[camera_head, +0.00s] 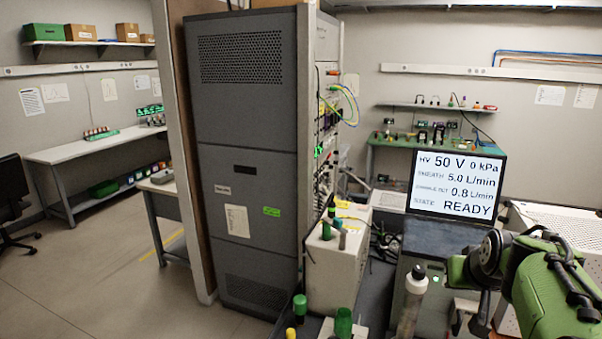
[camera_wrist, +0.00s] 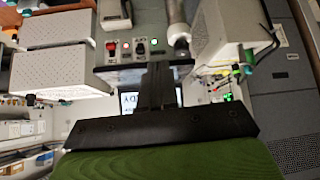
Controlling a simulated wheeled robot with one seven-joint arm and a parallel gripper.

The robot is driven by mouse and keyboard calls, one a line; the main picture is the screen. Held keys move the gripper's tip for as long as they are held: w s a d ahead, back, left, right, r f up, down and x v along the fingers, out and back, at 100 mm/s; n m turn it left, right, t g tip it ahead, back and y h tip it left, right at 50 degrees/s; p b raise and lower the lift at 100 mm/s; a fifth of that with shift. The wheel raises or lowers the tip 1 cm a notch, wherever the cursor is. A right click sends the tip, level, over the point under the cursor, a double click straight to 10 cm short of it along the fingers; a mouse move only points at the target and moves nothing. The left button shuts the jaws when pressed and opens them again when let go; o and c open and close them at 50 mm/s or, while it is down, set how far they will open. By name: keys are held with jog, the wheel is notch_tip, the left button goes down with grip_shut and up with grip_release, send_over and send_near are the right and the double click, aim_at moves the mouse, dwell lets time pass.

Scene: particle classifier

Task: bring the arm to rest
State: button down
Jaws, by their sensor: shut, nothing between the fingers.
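My gripper (camera_wrist: 158,82) shows in the wrist view as dark fingers close together above a wide black mount and a green body. The fingers are shut and hold nothing. They point at a bench with a control panel (camera_wrist: 138,48) and a screen behind them. The wrist picture looks turned on its side or upside down. In the head view my green and black arm (camera_head: 545,290) is folded at the lower right, in front of the bench. The fingertips are not clear there.
A monitor (camera_head: 455,185) reads 50 V, 0 kPa, 5.0 L/min, 0.8 L/min and READY. A clear bottle (camera_head: 411,305) stands left of my arm. A beige box (camera_head: 337,265) and green-capped items stand farther left, by a tall grey cabinet (camera_head: 246,170).

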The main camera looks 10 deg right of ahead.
jog(key=s+a+n+y, duration=0.1)
jog(key=s+a, duration=0.4)
jog(key=a, duration=0.3)
jog(key=s+a+n+y, duration=0.1)
jog(key=s+a, duration=0.4)
jog(key=a, duration=0.4)
jog(key=s+a+f+n+g, duration=0.1)
jog(key=s+a+f, duration=0.1)
jog(key=s, duration=0.4)
jog(key=s+a+f+n+y, duration=0.1)
jog(key=s+a, duration=0.2)
jog(key=s, duration=0.3)
jog(key=shift+a+f+g, duration=0.35)
jog(key=shift+f+g, duration=0.05)
